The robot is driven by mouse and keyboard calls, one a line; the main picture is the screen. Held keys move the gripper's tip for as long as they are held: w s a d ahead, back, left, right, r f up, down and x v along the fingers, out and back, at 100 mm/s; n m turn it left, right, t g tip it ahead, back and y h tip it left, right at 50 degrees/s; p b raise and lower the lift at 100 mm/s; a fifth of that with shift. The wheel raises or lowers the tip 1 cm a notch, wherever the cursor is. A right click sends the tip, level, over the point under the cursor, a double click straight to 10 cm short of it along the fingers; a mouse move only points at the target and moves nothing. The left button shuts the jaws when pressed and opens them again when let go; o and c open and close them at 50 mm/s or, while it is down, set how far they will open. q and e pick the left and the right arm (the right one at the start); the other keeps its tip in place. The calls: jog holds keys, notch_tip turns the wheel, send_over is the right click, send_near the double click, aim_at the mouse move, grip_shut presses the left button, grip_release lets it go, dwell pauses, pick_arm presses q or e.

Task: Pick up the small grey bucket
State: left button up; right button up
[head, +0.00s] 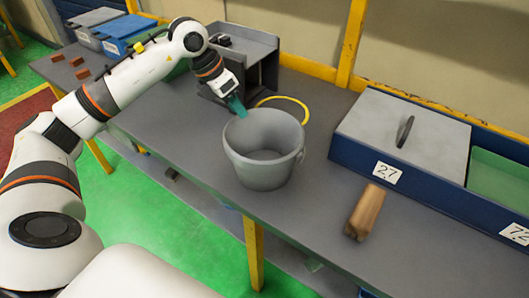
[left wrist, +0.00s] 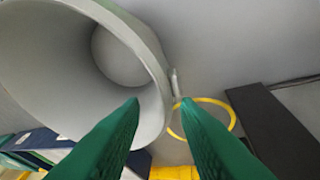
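The small grey bucket (head: 264,165) stands upright and empty on the grey table. In the left wrist view the bucket (left wrist: 45,55) fills the upper left, its mouth facing the camera. My left gripper (head: 238,108) is at the bucket's far left rim, pointing down. In the left wrist view its two green fingers (left wrist: 161,103) are apart, with the bucket's rim showing in the gap between them. I cannot tell whether either finger touches the wall. My right gripper is not in view.
A yellow loop (head: 295,101) lies behind the bucket. A dark metal stand (head: 250,50) is behind my left gripper. A blue box (head: 350,155) with a grey lid is right; a wooden block (head: 367,208) lies before it. Reddish blocks (head: 82,73) lie far left.

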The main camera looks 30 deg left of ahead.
aim_at(246, 127)
pick_arm(q)
jog(key=p+x, duration=0.1)
jog(key=x, duration=0.5)
jog(key=shift+s+a, duration=0.1)
jog(key=shift+a, duration=0.05)
jog(key=shift+f, duration=0.25)
grip_shut()
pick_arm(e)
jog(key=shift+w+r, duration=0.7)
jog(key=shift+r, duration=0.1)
pick_arm(q)
jog(key=shift+r, duration=0.1)
